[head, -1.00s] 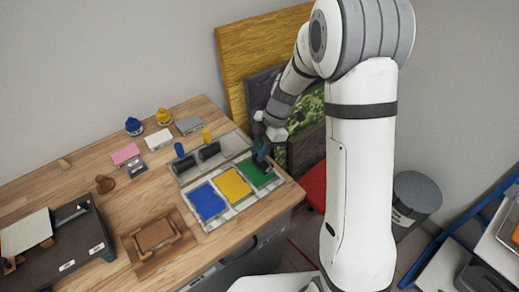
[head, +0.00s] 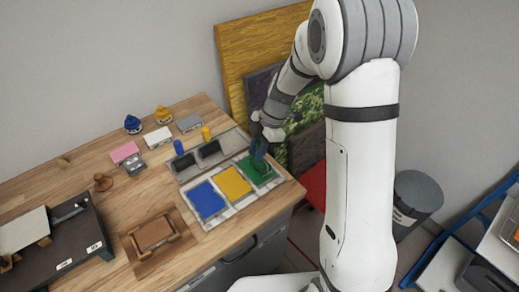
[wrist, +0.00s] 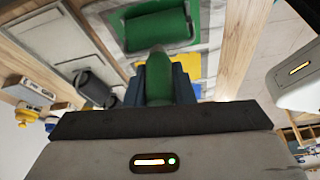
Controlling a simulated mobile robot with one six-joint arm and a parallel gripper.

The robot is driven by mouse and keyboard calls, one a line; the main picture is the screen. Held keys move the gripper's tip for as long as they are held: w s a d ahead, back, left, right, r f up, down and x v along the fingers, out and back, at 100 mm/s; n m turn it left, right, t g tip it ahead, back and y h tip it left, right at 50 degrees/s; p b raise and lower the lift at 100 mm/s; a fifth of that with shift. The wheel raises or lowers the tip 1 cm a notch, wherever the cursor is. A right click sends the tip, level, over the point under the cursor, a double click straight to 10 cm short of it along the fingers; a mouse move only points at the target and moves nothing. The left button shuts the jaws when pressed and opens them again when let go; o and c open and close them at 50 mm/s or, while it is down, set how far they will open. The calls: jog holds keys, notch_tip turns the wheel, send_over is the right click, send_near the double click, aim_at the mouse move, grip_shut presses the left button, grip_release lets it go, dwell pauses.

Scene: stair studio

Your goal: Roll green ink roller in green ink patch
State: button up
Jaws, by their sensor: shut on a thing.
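My gripper (head: 259,152) is shut on the green handle (wrist: 158,80) of the green ink roller; the handle also sits between the blue fingers in the wrist view. The roller's green cylinder (wrist: 157,29) lies over the green ink patch (wrist: 212,22) and appears to touch it. In the head view the green ink patch (head: 265,178) is the right-hand one of three patches on the pale tray, partly hidden by my gripper and the roller.
A yellow patch (head: 232,182) and a blue patch (head: 206,200) lie left of the green one. A blue handle (head: 179,148) and a yellow handle (head: 206,134) stand upright behind. A wooden block (head: 154,233) sits at the front. Canvases (head: 240,60) lean against the wall.

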jog(key=shift+s+a+f, duration=0.1)
jog(key=shift+s+a, duration=0.35)
jog(key=shift+a, duration=0.05)
jog(key=shift+a+b, duration=0.1)
jog(key=shift+b, duration=0.25)
jog(key=shift+s+a+b, duration=0.4)
jog(key=shift+s+a, duration=0.2)
jog(key=shift+a, duration=0.15)
jog(key=shift+w+d+b, duration=0.35)
jog(key=shift+w+d, duration=0.35)
jog(key=shift+d, duration=0.25)
jog(key=shift+w+d, duration=0.1)
jog(key=shift+w+d+b, duration=0.4)
jog(key=shift+w+d, duration=0.1)
jog(key=shift+d, duration=0.25)
jog(key=shift+s+a+b, duration=0.55)
jog(key=shift+s+a, duration=0.1)
jog(key=shift+a, duration=0.3)
jog(key=shift+s+a+b, duration=0.5)
jog(key=shift+s+a, duration=0.1)
jog(key=shift+a, duration=0.3)
